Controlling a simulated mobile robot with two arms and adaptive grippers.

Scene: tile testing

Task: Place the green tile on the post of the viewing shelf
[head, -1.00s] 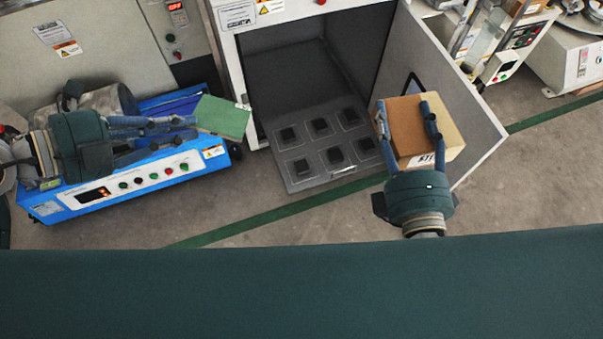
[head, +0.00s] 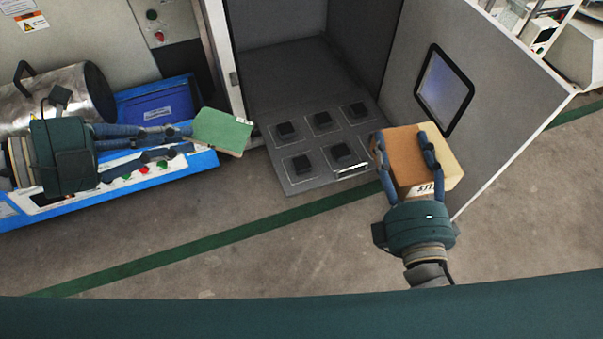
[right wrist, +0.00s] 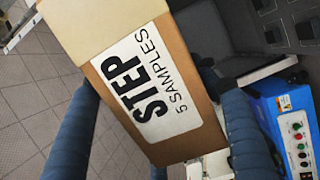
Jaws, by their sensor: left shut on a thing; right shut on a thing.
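The green tile (head: 222,131) is at the tips of my left gripper (head: 186,138), which is shut on its left edge and holds it in the air left of the shelf. The grey viewing shelf (head: 291,180) extends out of an open cabinet and carries several black square posts, one being the front right post (head: 341,155). No tile is on the posts I can see. My right gripper (head: 404,150) is shut on a brown cardboard box (head: 402,147) right of the shelf. The box (right wrist: 184,118) shows a "STEP 5 SAMPLES" label in the right wrist view.
The cabinet's grey door (head: 500,85) with a dark-framed window stands open behind the box. A blue machine (head: 185,163) with buttons and a metal cylinder (head: 60,95) lie under and behind my left arm. Grey floor with a green stripe (head: 230,236) is clear in front.

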